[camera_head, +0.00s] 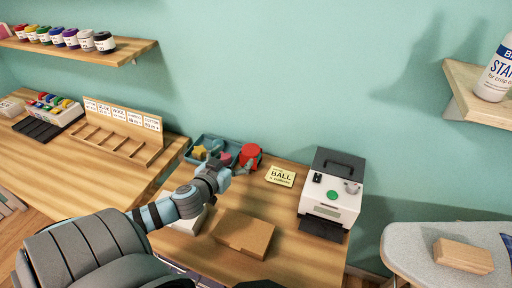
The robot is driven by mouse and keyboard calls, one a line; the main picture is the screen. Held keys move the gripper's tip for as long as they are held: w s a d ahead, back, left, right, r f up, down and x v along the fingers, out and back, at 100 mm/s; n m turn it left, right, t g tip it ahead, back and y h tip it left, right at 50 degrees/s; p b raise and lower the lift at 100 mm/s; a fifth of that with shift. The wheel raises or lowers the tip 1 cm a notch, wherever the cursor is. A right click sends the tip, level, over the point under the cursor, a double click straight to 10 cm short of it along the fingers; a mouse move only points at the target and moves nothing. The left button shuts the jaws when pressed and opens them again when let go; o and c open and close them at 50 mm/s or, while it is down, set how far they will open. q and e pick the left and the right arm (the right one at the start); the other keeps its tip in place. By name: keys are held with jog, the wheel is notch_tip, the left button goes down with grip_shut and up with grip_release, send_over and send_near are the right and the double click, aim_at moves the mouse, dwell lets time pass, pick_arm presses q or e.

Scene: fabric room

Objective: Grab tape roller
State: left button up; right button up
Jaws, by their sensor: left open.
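My left arm reaches over the wooden worktable, and its gripper (236,166) is open near the back of the table. A round red object (250,154) stands just beyond the fingers, close to the wall. It may be the tape roller, but it is too small and partly covered to be sure. I cannot tell whether the fingers touch it. A teal tray (193,147) with small coloured pieces lies beside and behind the gripper, partly hidden by it. My right gripper is not in view.
A yellow "BALL" card (281,176), a brown box (243,233) and a white machine (330,199) stand right of my arm. A white object (190,222) is partly under it. A wooden rack (118,134) is left. An ironing board (412,246) is far right.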

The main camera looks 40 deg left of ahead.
pick_arm(q)
jog(key=b, duration=0.5)
send_near(245, 156)
jog(key=b+x, duration=0.2)
jog(key=x, duration=0.6)
jog(key=shift+s+d+f, duration=0.1)
jog(key=shift+f, duration=0.05)
jog(key=x, duration=0.1)
jog(key=b+x, duration=0.1)
jog(key=x, duration=0.3)
jog(key=shift+d+b, duration=0.35)
jog(key=shift+b, duration=0.05)
jog(key=shift+w+a+f, duration=0.1)
jog(key=shift+w, duration=0.4)
jog(key=shift+s, duration=0.1)
jog(key=c, duration=1.4)
jog(key=shift+o, duration=0.2)
